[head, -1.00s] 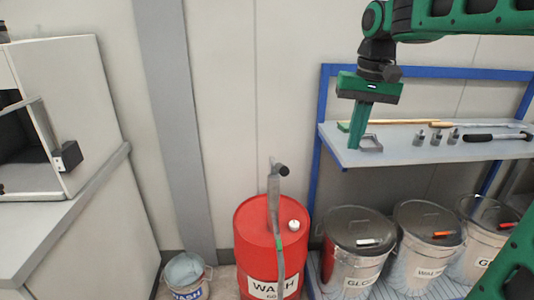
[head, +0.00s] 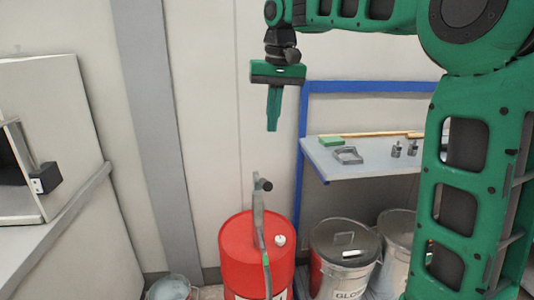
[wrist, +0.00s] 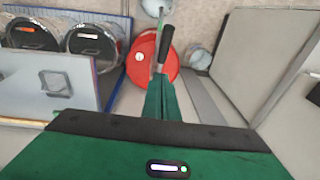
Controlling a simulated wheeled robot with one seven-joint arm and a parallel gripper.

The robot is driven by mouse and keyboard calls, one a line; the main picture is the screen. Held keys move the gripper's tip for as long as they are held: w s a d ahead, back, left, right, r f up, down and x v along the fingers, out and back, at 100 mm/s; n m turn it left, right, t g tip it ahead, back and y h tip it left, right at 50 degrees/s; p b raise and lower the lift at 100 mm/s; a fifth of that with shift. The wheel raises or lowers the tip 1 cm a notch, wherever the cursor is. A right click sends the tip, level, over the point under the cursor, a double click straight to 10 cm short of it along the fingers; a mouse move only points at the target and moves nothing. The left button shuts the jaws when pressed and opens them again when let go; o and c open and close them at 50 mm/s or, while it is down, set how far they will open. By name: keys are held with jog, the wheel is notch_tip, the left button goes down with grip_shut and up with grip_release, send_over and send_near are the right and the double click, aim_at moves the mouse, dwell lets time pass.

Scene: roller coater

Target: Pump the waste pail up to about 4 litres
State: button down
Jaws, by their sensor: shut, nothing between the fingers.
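The red wash drum (head: 243,243) stands on the floor at the lower middle of the head view, with a grey hand pump and its black-tipped handle (head: 264,185) rising from its top. The drum (wrist: 172,66) and the pump handle (wrist: 166,43) also show in the wrist view.
A blue-framed shelf (head: 325,160) right of the drum holds a grey metal frame (head: 347,155), a green-headed brush and small weights. Lidded bins (head: 345,238) stand below it. A grey cabinet (head: 60,240) is at the left. The wall behind the drum is bare.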

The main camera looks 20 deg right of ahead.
send_near(261, 180)
jog(key=d+f, duration=0.1)
jog(key=d, duration=0.1)
jog(key=shift+s+a+f, duration=0.2)
jog(key=shift+a+f, duration=0.05)
jog(key=shift+f, duration=0.3)
jog(key=shift+s+a+f, duration=0.25)
jog(key=shift+f, duration=0.25)
jog(key=shift+s+a+f, duration=0.2)
jog(key=shift+s+f, duration=0.05)
jog(key=shift+f, duration=0.45)
jog(key=shift+d, duration=0.1)
